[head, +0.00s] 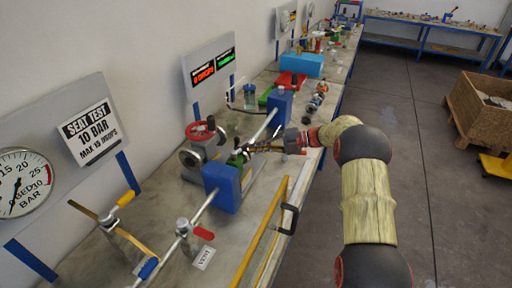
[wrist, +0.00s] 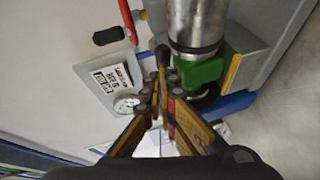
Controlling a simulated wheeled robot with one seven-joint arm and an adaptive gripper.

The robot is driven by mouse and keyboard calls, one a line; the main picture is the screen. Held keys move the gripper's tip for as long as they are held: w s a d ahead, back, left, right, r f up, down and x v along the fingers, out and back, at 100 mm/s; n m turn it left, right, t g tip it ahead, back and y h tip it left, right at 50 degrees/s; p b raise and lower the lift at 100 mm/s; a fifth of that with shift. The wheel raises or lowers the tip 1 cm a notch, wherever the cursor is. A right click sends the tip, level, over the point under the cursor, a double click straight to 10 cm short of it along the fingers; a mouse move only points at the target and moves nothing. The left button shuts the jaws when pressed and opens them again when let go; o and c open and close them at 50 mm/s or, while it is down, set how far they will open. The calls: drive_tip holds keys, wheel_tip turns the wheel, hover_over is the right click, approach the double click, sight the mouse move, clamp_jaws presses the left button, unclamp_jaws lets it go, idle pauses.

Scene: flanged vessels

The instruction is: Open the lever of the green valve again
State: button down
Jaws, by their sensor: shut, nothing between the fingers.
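The green valve (head: 237,158) sits on the pipe line between two blue blocks, just left of my gripper. In the wrist view the green valve body (wrist: 201,72) lies right of the fingertips, below a grey metal cylinder. My gripper (head: 252,149) reaches in from the right, close to the valve.
Blue blocks (head: 222,187) flank the valve, and a red handwheel (head: 200,131) stands behind it. A yellow rail with a black handle (head: 289,218) runs along the bench front. The floor right of the bench is open before a wooden crate (head: 480,105).

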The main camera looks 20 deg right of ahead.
drive_tip(key=shift+w+a+p, duration=0.2)
drive_tip(key=shift+w+p, duration=0.15)
drive_tip(key=shift+w, duration=0.85)
